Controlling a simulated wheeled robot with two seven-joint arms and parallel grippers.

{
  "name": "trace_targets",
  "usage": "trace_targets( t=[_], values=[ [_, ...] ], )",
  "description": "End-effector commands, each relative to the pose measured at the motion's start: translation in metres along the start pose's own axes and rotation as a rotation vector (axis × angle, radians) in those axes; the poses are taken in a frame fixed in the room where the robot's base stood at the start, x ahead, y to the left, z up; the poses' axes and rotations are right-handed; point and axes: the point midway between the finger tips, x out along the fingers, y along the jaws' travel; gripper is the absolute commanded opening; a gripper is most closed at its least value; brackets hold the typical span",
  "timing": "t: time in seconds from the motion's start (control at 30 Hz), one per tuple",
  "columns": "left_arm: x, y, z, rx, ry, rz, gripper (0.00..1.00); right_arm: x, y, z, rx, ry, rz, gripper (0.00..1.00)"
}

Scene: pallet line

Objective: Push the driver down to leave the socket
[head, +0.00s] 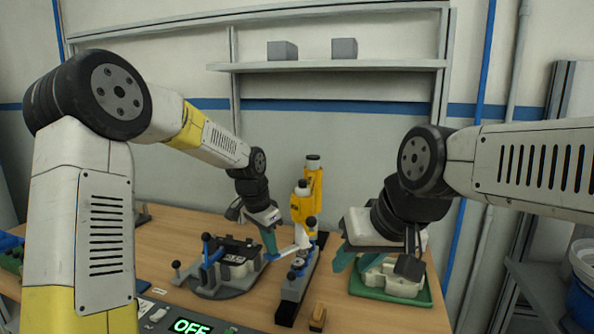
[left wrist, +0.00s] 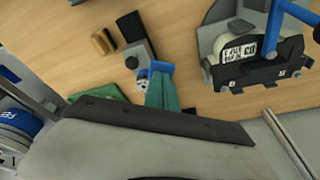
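The yellow driver (head: 301,203) stands upright near the middle of the bench in the head view, beside a taller yellow column (head: 313,178). My left gripper (head: 282,243) is low, just left of the driver, with a teal finger pointing down. A pale blue-white piece lies between it and the driver; I cannot tell whether they touch. In the left wrist view, the teal finger (left wrist: 163,92) overlaps a small blue part, and the gap between fingers is hidden. My right gripper (head: 372,258) hangs over the green tray's left side; its opening is unclear. No socket is clearly visible.
A dark rail fixture (head: 292,300) with blue-capped posts runs below the driver. A round fixture (head: 225,275) with a blue lever stands left. The green tray (head: 400,297) holds a pale part. A small wooden block (head: 318,318) lies in front. A panel (head: 190,325) reads OFF.

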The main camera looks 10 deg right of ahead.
Motion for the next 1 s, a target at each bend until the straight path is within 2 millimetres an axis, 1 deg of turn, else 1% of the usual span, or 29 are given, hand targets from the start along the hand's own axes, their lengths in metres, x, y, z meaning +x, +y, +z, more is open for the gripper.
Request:
trace_targets(
  t=[0.03, 0.33, 0.7, 1.0],
  values=[
    [0.0032, 0.0004, 0.0016, 0.0, -0.003, 0.002, 0.0, 0.0, 0.0, 0.0, 0.0, 0.0, 0.0, 0.34],
    [0.0008, 0.0002, 0.001, -0.001, -0.003, 0.002, 0.0, 0.0, 0.0, 0.0, 0.0, 0.0, 0.0, 0.34],
    [0.0073, 0.0003, 0.003, -0.002, -0.004, 0.003, 0.0, 0.0, 0.0, 0.0, 0.0, 0.0, 0.0, 0.34],
    [0.0053, 0.001, 0.0031, -0.002, -0.007, 0.006, 0.0, 0.0, 0.0, 0.0, 0.0, 0.0, 0.0, 0.34]
  ],
)
